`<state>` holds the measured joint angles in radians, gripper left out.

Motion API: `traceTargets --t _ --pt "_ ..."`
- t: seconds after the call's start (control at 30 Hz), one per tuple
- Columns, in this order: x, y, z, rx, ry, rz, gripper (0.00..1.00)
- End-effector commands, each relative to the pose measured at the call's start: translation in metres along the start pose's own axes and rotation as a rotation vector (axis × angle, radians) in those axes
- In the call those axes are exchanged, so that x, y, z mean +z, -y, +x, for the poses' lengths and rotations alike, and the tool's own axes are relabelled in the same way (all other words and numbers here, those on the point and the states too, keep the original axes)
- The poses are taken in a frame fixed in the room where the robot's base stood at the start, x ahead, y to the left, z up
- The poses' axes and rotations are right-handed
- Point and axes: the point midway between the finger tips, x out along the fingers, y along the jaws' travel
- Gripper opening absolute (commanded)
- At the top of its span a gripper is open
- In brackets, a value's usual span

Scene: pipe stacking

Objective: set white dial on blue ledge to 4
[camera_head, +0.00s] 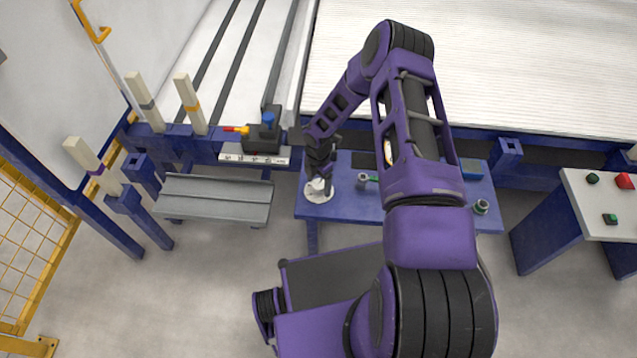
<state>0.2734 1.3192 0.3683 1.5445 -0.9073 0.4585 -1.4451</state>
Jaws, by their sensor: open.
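The white dial (318,194) is a small round white disc with a raised knob, at the left end of the blue ledge (345,208). My gripper (319,178) is directly above the dial with its dark fingers pointing down, open around or just over the knob. I cannot tell whether the fingers touch it. The dial's markings are too small to read, and the gripper hides part of its upper side.
Small fittings (363,181) sit on the ledge right of the dial, and another fitting (480,207) near its right end. A grey tray (215,198) stands to the left. A button panel (612,205) is at the right. My arm covers the ledge's middle.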

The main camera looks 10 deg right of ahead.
Motion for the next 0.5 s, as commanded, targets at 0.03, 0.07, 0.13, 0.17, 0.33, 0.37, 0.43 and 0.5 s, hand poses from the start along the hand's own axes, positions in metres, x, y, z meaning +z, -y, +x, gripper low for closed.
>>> traceTargets --t 0.03,0.07,0.13,0.17,0.33,0.37,0.43,0.5 --pt "0.0001 -0.0001 0.0001 0.000 0.000 0.000 0.83" --pt "0.0001 -0.0001 0.0001 0.000 0.000 0.000 0.83" --pt "0.0001 0.0000 -0.0001 0.000 0.000 0.000 0.83" --pt "0.0001 0.0000 -0.0001 0.000 0.000 0.000 0.83" --pt "0.0001 0.0000 -0.0003 0.000 0.000 0.000 0.56" --pt "0.0001 0.0000 -0.0003 0.000 0.000 0.000 0.51" --pt "0.0001 0.0000 -0.0003 0.000 0.000 0.000 0.38" --pt "0.0001 0.0001 -0.0004 0.000 0.000 0.000 0.25"
